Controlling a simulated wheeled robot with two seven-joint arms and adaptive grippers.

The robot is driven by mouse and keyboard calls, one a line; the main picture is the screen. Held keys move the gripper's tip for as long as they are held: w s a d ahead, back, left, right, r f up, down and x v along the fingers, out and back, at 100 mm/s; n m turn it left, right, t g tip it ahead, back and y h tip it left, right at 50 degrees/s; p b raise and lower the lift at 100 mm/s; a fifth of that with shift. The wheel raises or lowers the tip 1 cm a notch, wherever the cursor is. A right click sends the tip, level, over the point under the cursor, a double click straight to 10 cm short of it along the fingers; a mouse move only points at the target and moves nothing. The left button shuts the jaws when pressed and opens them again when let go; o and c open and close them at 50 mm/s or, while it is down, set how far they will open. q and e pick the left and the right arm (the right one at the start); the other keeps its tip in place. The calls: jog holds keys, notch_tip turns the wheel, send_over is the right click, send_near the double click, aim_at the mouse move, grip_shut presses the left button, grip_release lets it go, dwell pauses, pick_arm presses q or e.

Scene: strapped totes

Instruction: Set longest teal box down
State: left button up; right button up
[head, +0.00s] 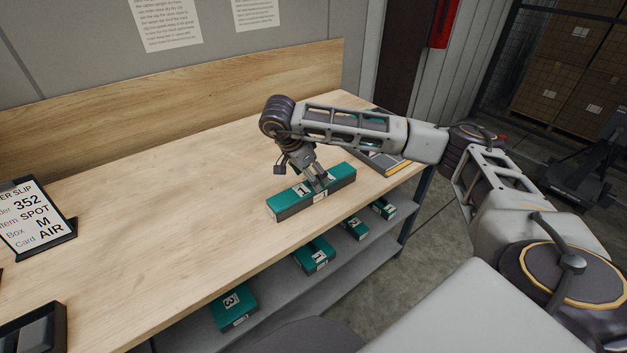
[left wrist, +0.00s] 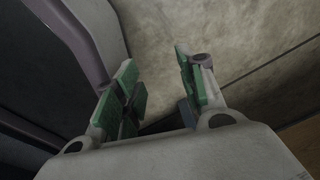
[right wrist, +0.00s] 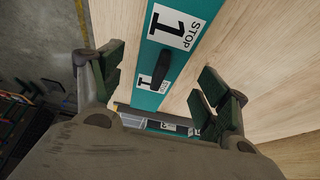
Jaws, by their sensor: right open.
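The longest teal box (head: 290,200), with a white label marked 1, lies flat on the wooden tabletop near its front edge. In the right wrist view its teal top (right wrist: 185,12) shows a label reading 1 STOP. My right gripper (head: 319,183) is at the box's right half, tilted down from above. In the right wrist view its fingers (right wrist: 160,85) are apart, one on each side of the box, with gaps visible. My left gripper (left wrist: 160,85) is open and empty over bare floor. It is outside the head view.
Shorter teal boxes (head: 314,255) sit on the grey shelf (head: 275,287) below the tabletop. An order slip stand (head: 37,220) is at the left. A grey and yellow item (head: 388,163) lies beyond the box. The table (head: 170,220) is clear between.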

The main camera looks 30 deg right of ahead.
aim_at(306, 188)
jog(key=v, duration=0.4)
jog(key=shift+a+r, duration=0.1)
jog(key=shift+r, duration=0.25)
jog(key=shift+a+r, duration=0.15)
jog(key=shift+r, duration=0.2)
pick_arm(q)
jog(key=shift+s+a+r+p, duration=0.25)
jog(key=shift+s+a+p, duration=0.4)
jog(key=shift+a, duration=0.2)
pick_arm(e)
jog(key=v, duration=0.3)
pick_arm(q)
jog(key=shift+d, duration=0.1)
